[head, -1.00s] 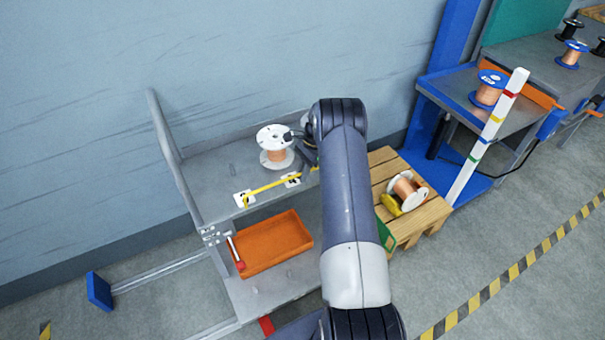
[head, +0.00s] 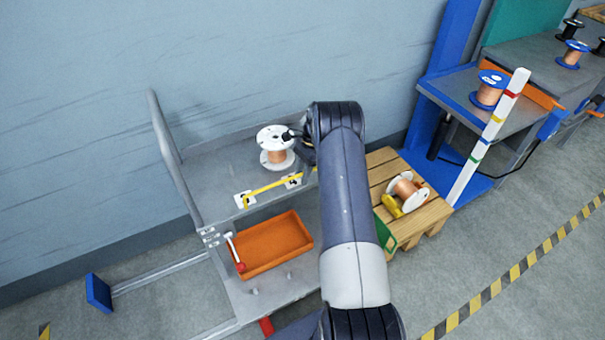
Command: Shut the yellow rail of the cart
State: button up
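The grey cart (head: 222,167) stands against the wall, left of my arm. Its yellow rail (head: 272,185) runs along the front of the upper shelf, from a white numbered plate at its left end past a second white plate to my arm, which hides its right end. A white spool with copper wire (head: 276,148) stands upright on the shelf behind the rail. My gripper (head: 291,137) is mostly hidden behind my arm; a dark part of it shows at the spool's right edge. I cannot tell whether its fingers are open or touching the spool.
An orange tray (head: 270,245) lies on the lower shelf, with a red-knobbed lever (head: 236,254) at its left. A wooden pallet (head: 432,216) with a copper spool (head: 407,190) stands right of my arm. A white post (head: 489,134) and blue-framed bench (head: 455,87) stand farther right.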

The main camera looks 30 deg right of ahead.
jog(key=v, duration=1)
jog(key=shift+d+r, duration=0.2)
jog(key=shift+r, duration=0.1)
jog(key=shift+w+f, duration=0.1)
jog(key=x, duration=1)
jog(key=shift+a+f, duration=0.2)
jog(key=shift+d, duration=0.1)
jog(key=shift+s+a+f, duration=0.15)
jog(key=shift+s+a, duration=0.05)
jog(key=shift+d+r+p, duration=0.15)
jog(key=shift+r+p, duration=0.05)
jog(key=shift+p, duration=0.1)
jog(key=shift+s+n+t, duration=0.3)
jog(key=shift+s+t, duration=0.35)
jog(key=shift+t, duration=0.45)
